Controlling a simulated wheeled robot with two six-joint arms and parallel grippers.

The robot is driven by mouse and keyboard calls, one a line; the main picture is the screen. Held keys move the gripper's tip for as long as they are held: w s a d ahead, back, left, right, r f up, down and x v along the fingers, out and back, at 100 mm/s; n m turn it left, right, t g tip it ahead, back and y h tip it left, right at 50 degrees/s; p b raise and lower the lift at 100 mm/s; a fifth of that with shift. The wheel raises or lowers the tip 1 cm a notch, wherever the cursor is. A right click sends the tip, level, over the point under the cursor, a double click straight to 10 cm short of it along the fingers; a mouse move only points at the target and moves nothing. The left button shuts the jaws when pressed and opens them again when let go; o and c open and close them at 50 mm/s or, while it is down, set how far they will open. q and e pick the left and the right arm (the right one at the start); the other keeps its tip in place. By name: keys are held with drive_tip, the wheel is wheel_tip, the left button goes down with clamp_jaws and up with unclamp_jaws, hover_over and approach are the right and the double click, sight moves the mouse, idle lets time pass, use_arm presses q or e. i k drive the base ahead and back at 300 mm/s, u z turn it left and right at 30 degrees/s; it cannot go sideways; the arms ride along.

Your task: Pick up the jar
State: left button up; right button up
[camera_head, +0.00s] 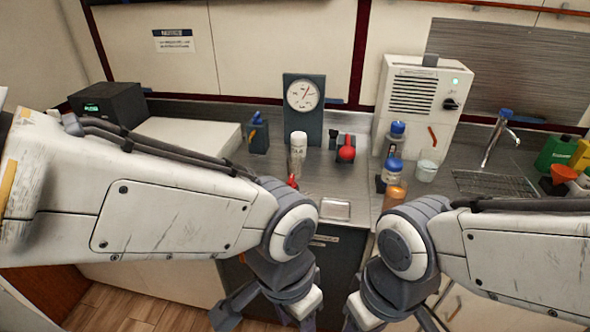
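Several containers could be the jar, and I cannot tell which it is. A clear one with a blue lid (392,171) stands on the right part of the counter. Another blue-lidded one (397,131) is behind it, by the white machine. An amber bottle (394,193) stands in front, partly hidden by my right arm. A white-capped container (298,147) stands near the gauge. My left gripper (268,318) and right gripper (391,320) hang low at the bottom edge, in front of the counter. Both have spread fingers with nothing seen between them, partly cut off by the frame.
A white machine (415,95), a white cup (426,171) and a sink tap (498,134) are on the right. A gauge panel (303,100) and a red object (346,149) stand at the back. A small metal tray (335,209) lies at the counter's front edge.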

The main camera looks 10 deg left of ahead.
sight(294, 161)
drive_tip(key=u, duration=0.3)
drive_tip(key=k, duration=0.35)
drive_tip(key=u, duration=1.05)
drive_tip(key=i, duration=0.85)
drive_tip(key=z, duration=1.2)
drive_tip(key=i, duration=0.6)
drive_tip(key=z, duration=0.65)
